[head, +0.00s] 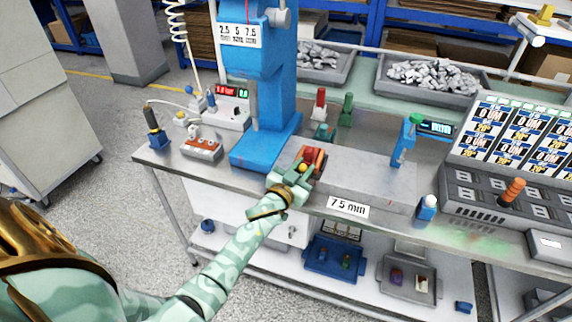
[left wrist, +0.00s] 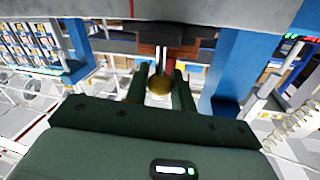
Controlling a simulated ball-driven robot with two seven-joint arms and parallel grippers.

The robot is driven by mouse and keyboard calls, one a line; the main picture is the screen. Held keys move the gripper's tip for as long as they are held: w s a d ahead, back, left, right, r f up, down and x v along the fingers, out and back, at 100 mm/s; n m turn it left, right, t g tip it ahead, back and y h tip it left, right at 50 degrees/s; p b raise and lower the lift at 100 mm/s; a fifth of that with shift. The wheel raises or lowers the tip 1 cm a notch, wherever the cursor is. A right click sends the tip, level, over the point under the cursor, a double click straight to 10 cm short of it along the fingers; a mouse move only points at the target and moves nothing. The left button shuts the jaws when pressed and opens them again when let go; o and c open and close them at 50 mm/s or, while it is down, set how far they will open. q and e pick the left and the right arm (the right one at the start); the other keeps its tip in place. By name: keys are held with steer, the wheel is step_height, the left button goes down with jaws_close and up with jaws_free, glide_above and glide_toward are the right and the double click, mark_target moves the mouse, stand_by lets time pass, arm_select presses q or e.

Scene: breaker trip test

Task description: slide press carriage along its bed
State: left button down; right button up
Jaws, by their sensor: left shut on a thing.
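The red press carriage (head: 315,154) sits on the grey metal bed (head: 368,178), near its left end beside the blue press column. A yellow ball knob (head: 303,168) is on the carriage's near side. My left gripper (head: 298,169) reaches in from the lower left and is shut on the knob. In the left wrist view the gripper's dark fingers (left wrist: 159,86) stand on both sides of the brass-coloured knob (left wrist: 159,84), with the carriage (left wrist: 182,42) beyond. The fingers partly hide the knob and the carriage's near side. My right gripper is not in view.
The blue press (head: 262,95) rises left of the bed. A "7.5 mm" label (head: 347,207) is on the bench front. A blue stand with a display (head: 403,143) and a breaker panel (head: 515,150) are at the right. The bed right of the carriage looks clear.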

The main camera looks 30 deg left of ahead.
arm_select(q)
steer(key=d, duration=0.3)
steer(key=shift+w+d, duration=0.15)
steer(key=shift+w, duration=0.25)
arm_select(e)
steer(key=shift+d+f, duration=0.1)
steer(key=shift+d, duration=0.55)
arm_select(q)
steer(key=c, duration=1.2)
jaws_free()
steer(key=shift+c, duration=0.2)
steer(key=s+p, duration=0.2)
steer(key=s, duration=1.4)
steer(key=shift+s+d, duration=0.2)
steer(key=shift+d, duration=0.1)
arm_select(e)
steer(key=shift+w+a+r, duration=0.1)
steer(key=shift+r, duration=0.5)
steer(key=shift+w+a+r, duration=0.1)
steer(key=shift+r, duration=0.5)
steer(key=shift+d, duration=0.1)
